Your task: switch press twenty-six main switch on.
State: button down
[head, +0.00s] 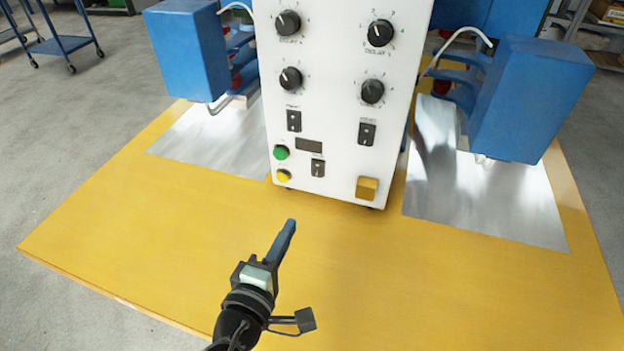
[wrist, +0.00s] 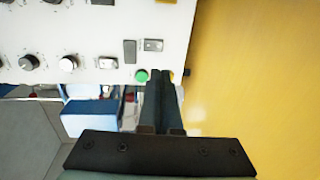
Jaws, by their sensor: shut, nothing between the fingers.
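The white control panel (head: 335,90) of the press stands upright on the yellow table. It carries three dark rocker switches: an upper left one (head: 294,120), an upper right one (head: 367,132) and a lower one (head: 318,167). Their labels are too small to read, so I cannot tell which is the main switch or how it is set. My gripper (head: 290,224) is shut and empty, in front of the panel's lower left, apart from the switches in the head view. In the wrist view, its fingers (wrist: 163,75) overlap the panel edge beside the green button (wrist: 142,75), largely hiding the yellow button.
Black knobs (head: 372,91) sit above the switches. A small display (head: 309,145), a yellow button (head: 283,176) and an orange square block (head: 367,188) are on the lower panel. Blue housings (head: 188,50) (head: 528,100) flank it over metal sheets (head: 485,200). The table front (head: 400,270) is clear.

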aim_at(317, 176)
jog(key=b+x, duration=0.1)
jog(key=x, duration=1.3)
jog(key=shift+w+f+b, duration=0.1)
jog(key=shift+b, duration=0.4)
